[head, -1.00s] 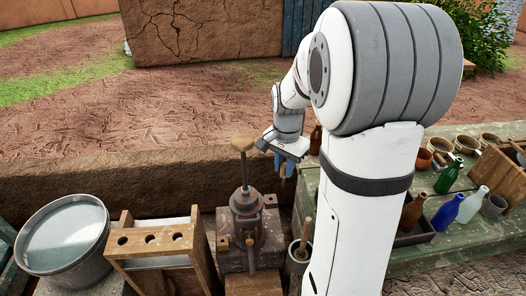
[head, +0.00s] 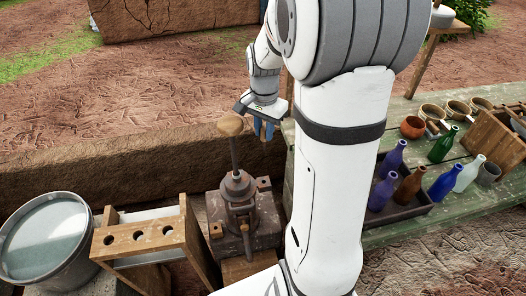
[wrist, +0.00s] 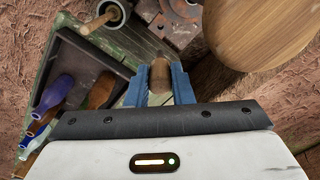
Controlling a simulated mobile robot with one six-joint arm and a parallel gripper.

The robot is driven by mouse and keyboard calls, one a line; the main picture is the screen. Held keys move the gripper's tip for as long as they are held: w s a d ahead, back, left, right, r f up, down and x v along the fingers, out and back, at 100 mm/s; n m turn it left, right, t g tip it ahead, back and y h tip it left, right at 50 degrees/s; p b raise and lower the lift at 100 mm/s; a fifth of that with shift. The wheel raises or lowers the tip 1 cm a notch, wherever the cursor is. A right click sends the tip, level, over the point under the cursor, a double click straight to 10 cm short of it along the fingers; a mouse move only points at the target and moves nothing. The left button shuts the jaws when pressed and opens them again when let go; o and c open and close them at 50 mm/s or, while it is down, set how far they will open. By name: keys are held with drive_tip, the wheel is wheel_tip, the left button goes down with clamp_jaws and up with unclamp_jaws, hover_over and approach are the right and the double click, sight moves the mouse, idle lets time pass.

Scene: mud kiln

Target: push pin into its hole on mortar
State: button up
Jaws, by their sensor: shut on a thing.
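The dark metal mortar (head: 238,190) stands on a block in the head view, with a rod rising to a wooden knob (head: 230,125). Small side brackets with holes (head: 264,184) flank it. My gripper (head: 264,130) is right of the knob, above and behind the mortar. In the wrist view, the blue fingers of my gripper (wrist: 163,80) are shut on a short brown pin (wrist: 160,73), its rounded end showing between them. The mortar's base (wrist: 180,12) shows at the top edge there, partly cut off. The pin is apart from the mortar.
The wooden knob looms large in the wrist view (wrist: 255,30), close to my gripper. A wooden rack with holes (head: 140,238) and a pail (head: 45,235) stand left. A green bench (head: 410,235) with a bottle tray (head: 400,215) is right. Open ground lies behind the low wall.

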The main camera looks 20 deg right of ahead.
drive_tip(key=shift+w+f+b, duration=0.15)
drive_tip(key=shift+f+b, duration=0.5)
drive_tip(key=shift+f, duration=0.3)
wheel_tip(320, 180, down, 7)
drive_tip(key=b, duration=0.7)
drive_tip(key=shift+f+b, duration=2.15)
drive_tip(key=shift+f, duration=0.7)
drive_tip(key=shift+f+b, duration=2.15)
drive_tip(key=shift+f, duration=0.75)
drive_tip(key=o, duration=0.9)
drive_tip(key=shift+o, duration=0.2)
